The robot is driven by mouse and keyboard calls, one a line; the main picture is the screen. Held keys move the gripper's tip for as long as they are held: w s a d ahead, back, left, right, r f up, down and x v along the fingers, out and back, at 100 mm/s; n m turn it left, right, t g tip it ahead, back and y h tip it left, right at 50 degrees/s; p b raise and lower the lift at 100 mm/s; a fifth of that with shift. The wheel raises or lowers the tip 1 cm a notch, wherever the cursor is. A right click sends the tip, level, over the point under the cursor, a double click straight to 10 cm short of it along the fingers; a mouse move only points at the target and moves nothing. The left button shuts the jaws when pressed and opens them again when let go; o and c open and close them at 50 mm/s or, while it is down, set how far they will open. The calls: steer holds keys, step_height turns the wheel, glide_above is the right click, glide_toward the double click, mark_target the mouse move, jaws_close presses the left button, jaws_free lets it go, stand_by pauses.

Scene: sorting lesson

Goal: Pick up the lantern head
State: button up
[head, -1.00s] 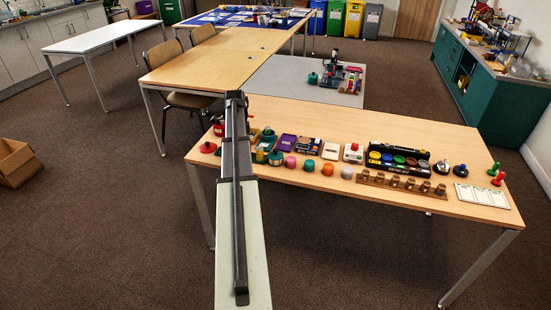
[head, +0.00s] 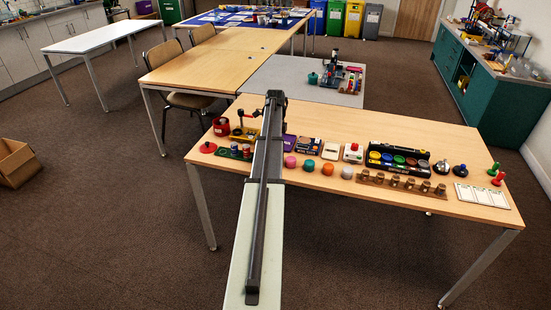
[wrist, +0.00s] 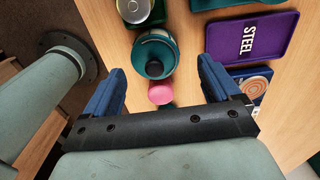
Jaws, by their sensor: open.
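A round teal piece with a pale ring and a dark domed knob (wrist: 154,62) stands on the wooden table in the wrist view; it looks like the lantern head, though I cannot be sure. My gripper (wrist: 161,68) is open, its two blue fingers apart to the left and right of this piece in the picture. Nothing is held. I cannot tell the height of the fingers above the table. In the head view my arm hides the piece and the gripper.
A pink cylinder (wrist: 160,94) is close below the teal piece in the wrist picture. A green container with a silver disc (wrist: 134,10) is above left, a purple STEEL tray (wrist: 270,57) to the right. The table (head: 350,120) is clear behind the row of objects.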

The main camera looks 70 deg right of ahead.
steer(key=shift+s+a+f, duration=0.1)
steer(key=shift+a+f, duration=0.1)
steer(key=shift+f, duration=1.5)
steer(key=shift+s+a+f, duration=0.1)
steer(key=shift+a+f, duration=0.1)
steer(key=shift+f, duration=1.45)
steer(key=c, duration=0.9)
